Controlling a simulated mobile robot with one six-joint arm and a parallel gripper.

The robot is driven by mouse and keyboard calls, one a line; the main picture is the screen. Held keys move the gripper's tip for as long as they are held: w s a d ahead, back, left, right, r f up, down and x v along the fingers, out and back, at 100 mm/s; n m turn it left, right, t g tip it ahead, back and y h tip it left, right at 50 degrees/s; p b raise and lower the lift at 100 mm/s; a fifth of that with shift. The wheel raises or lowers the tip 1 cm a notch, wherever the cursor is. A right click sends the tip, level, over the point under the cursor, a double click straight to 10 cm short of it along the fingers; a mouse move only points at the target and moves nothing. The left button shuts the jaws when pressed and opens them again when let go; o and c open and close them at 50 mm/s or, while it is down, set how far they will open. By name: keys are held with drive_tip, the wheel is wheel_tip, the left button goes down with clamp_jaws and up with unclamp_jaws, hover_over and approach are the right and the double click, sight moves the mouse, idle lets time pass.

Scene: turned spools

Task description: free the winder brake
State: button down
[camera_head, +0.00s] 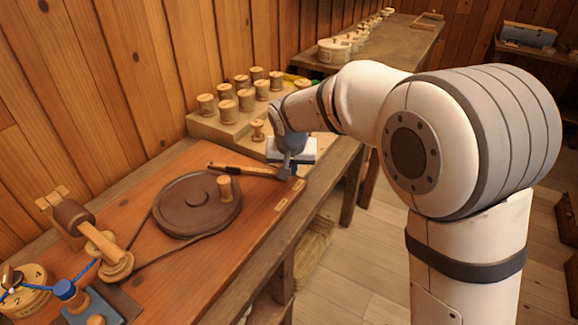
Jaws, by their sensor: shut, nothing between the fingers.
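The winder has a dark brown wheel (197,204) with a wooden crank knob (225,188), lying flat on the wooden bench top. A belt runs from the wheel to a wooden spindle (108,256) at the left. A slim bar (243,170), dark at its ends with a wood-coloured part, lies behind the wheel; it may be the brake lever, but I cannot tell for sure. My gripper (287,173) is shut and empty at the bar's right end, pointing down. I cannot tell whether it touches the bar. The gripper hides what lies behind it.
A stepped rack (228,127) with several wooden spools stands behind the wheel. Small labels (290,195) sit at the bench's right edge. Floor is open beyond it.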

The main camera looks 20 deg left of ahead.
drive_tip(key=shift+s+d, duration=0.75)
drive_tip(key=shift+s, duration=0.15)
drive_tip(key=d+v, duration=0.1)
drive_tip(key=v, duration=0.9)
drive_tip(key=shift+d+p, duration=0.15)
drive_tip(key=shift+p, duration=0.3)
drive_tip(key=shift+r, duration=0.1)
